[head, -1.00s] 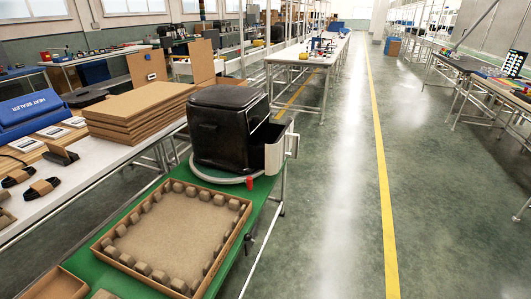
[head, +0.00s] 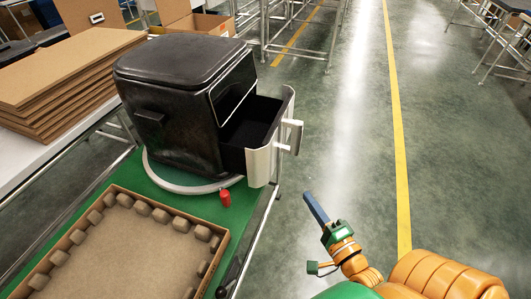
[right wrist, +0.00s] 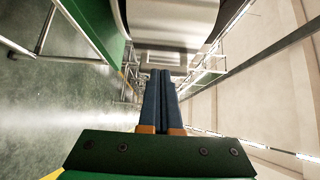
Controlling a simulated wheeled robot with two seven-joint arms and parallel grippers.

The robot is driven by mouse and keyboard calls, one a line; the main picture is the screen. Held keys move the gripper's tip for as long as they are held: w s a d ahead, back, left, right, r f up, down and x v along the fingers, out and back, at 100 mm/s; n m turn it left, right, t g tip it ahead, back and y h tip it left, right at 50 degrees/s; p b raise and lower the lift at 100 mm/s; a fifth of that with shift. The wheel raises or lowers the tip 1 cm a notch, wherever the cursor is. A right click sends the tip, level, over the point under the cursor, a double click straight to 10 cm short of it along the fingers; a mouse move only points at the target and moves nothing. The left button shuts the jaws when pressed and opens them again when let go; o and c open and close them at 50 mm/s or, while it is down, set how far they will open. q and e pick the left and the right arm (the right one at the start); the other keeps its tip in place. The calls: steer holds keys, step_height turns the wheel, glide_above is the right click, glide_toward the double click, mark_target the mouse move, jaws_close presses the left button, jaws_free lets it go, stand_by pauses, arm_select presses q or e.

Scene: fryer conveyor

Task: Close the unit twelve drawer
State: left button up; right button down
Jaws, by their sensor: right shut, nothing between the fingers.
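The black air fryer unit (head: 185,110) stands on a round light base on the green conveyor table. Its drawer (head: 262,140) is pulled out to the right, with a pale front and a handle (head: 291,136). My right gripper (head: 307,196) is shut and empty, over the floor to the right of the table, apart from the handle and nearer to me. In the right wrist view its blue fingers (right wrist: 160,85) lie together, with the pale drawer front (right wrist: 172,15) beyond them. My left gripper is not in view.
A cardboard tray with molded inserts (head: 125,245) lies in front of the unit. A small red object (head: 225,197) stands by the base. Stacked cardboard sheets (head: 60,80) are on the left table.

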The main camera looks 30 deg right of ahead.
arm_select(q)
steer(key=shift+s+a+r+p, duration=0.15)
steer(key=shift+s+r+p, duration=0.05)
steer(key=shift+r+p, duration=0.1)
arm_select(e)
steer(key=shift+w+a+r, duration=0.1)
steer(key=shift+w+a, duration=0.25)
steer(key=shift+w, duration=1.75)
steer(key=shift+w+a+r, duration=0.1)
steer(key=shift+w+a, duration=0.3)
steer(key=shift+w, duration=1.75)
steer(key=shift+w+a+r, duration=0.1)
steer(key=shift+w+a, duration=0.25)
steer(key=shift+w, duration=1.75)
